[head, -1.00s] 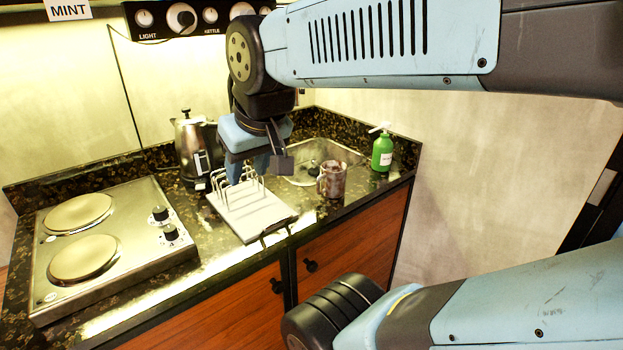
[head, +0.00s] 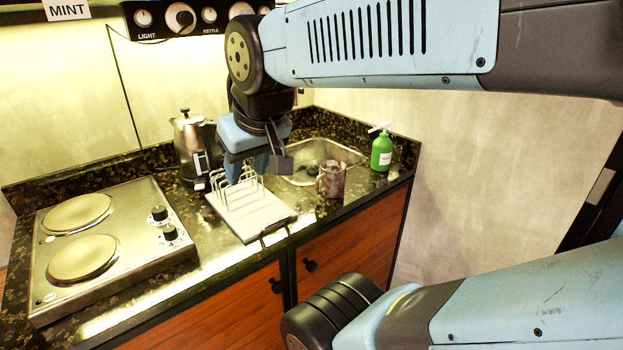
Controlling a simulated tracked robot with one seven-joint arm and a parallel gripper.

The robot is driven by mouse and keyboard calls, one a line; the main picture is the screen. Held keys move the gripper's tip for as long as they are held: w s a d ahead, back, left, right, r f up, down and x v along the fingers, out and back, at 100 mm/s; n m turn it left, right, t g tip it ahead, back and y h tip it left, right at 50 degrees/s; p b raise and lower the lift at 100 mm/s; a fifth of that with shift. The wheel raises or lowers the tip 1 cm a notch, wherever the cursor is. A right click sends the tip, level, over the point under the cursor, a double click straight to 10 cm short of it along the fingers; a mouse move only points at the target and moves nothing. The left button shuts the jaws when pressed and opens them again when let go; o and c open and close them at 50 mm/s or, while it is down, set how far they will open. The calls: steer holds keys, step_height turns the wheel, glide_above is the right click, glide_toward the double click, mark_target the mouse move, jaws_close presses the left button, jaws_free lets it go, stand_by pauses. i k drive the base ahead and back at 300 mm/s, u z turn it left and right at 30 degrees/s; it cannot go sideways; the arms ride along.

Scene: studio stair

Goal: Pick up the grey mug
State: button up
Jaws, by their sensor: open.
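The mug (head: 331,180), mottled grey-brown, stands upright on the counter between the sink and the front edge. Its handle shows on its left side. My gripper (head: 257,170) points down above the wire rack, to the left of the mug and apart from it. Its jaws are open, with nothing seen between them. Whether the fingers touch the rack wires cannot be told.
A wire rack (head: 238,193) stands on a white board (head: 254,222) left of the mug. The sink (head: 343,154) lies behind the mug, a green pump bottle (head: 381,152) to its right. A kettle (head: 188,145) and a two-plate hob (head: 105,240) are left.

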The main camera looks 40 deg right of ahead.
mark_target(332, 178)
steer(key=z, duration=1)
steer(key=k, duration=1.2)
steer(key=u, duration=0.75)
steer(key=i, duration=0.5)
steer(key=u, duration=0.1)
